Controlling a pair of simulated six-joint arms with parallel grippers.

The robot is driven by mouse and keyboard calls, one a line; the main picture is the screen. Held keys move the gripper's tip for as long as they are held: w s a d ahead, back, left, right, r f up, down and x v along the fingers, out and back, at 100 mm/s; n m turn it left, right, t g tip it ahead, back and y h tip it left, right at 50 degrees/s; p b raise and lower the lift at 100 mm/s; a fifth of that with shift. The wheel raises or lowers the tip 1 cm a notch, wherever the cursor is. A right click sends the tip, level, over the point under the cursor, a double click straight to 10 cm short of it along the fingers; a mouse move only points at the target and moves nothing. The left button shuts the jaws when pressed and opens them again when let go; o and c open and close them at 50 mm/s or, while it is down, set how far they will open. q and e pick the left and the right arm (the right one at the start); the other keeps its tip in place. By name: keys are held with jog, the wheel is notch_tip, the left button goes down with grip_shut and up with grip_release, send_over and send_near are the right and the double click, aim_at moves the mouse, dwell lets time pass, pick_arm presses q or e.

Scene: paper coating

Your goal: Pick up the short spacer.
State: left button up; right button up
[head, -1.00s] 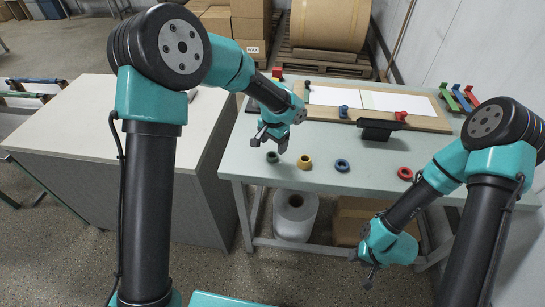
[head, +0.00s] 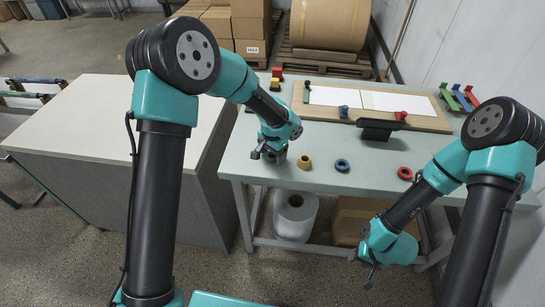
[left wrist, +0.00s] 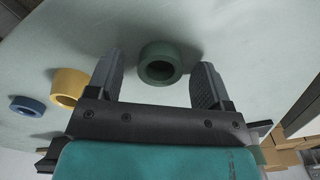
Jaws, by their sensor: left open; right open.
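Several ring-shaped spacers stand in a row along the table's front edge: green (left wrist: 160,62), yellow (head: 304,162), blue (head: 342,165) and red (head: 405,173). I cannot tell for sure which is the short spacer. My left gripper (head: 268,155) is open over the green one and mostly hides it in the head view. In the left wrist view the green spacer sits between the two spread fingers, with a gap on each side. Yellow (left wrist: 69,86) and blue (left wrist: 27,106) lie left of the fingers there. My right gripper (head: 362,271) is open and empty, low in front of the table.
Behind the row is a wooden board (head: 437,122) with white sheets, small blue and red knobs, and a black bar block (head: 378,129). Coloured holders (head: 459,98) stand at the back right. A white-topped cabinet (head: 90,120) adjoins the table on the left.

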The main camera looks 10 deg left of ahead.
pick_arm(q)
jog(key=shift+c, duration=0.4)
jog(key=c, duration=0.9)
jog(key=shift+r, duration=0.15)
jog(key=shift+r, duration=0.55)
jog(key=shift+s+r, duration=0.2)
jog(key=shift+r, duration=0.95)
jog(key=s+d, duration=0.1)
jog(key=s, duration=0.4)
jog(key=s+d+r, duration=0.1)
jog(key=s, duration=0.4)
jog(key=s+d, duration=0.1)
jog(key=s, duration=0.4)
jog(key=shift+s+r, duration=0.15)
jog(key=shift+r, duration=0.05)
